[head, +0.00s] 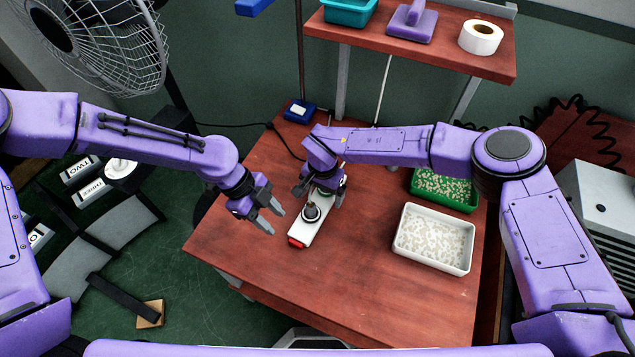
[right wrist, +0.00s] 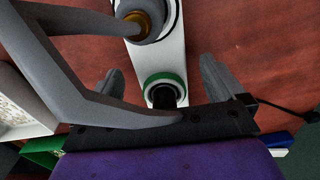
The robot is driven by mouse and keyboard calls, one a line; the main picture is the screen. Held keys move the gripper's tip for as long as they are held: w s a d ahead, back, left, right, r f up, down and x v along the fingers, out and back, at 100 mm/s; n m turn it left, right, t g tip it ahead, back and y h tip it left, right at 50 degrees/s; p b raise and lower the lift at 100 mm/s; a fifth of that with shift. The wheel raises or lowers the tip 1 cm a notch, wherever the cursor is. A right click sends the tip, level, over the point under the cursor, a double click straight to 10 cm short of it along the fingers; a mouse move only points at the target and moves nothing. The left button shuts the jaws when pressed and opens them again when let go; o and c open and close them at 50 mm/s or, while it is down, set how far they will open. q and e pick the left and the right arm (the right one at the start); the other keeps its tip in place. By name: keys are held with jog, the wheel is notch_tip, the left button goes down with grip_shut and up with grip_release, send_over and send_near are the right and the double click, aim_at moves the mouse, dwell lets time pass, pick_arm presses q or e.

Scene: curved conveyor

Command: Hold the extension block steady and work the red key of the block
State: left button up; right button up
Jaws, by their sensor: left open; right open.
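The extension block (head: 306,230) is a long white bar lying on the red-brown table, with its red key (head: 296,241) at the near end. A round grey and dark plug (head: 311,212) stands on it. My right gripper (head: 323,196) is low over the far part of the block and hides some of it. In the right wrist view, its open fingers (right wrist: 162,82) are on either side of the white block (right wrist: 158,62), near a green-ringed dark part (right wrist: 166,86). Contact cannot be told. My left gripper (head: 277,221) is open and empty, left of the block and apart from it.
A white tray (head: 398,244) and a green tray (head: 473,205), both with small pale pieces, stand right of the block. A blue box (head: 299,111) with a dark cable is at the back. A shelf (head: 437,57) overhangs the back. The front of the table is clear.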

jog(key=shift+f, duration=1.2)
jog(key=c, duration=1.5)
jog(key=o, duration=0.4)
jog(key=c, duration=0.4)
jog(key=shift+s, duration=0.1)
pick_arm(q)
grip_shut()
pick_arm(e)
jog(key=shift+f, duration=0.1)
jog(key=shift+s+f, duration=0.1)
jog(key=shift+s, duration=0.05)
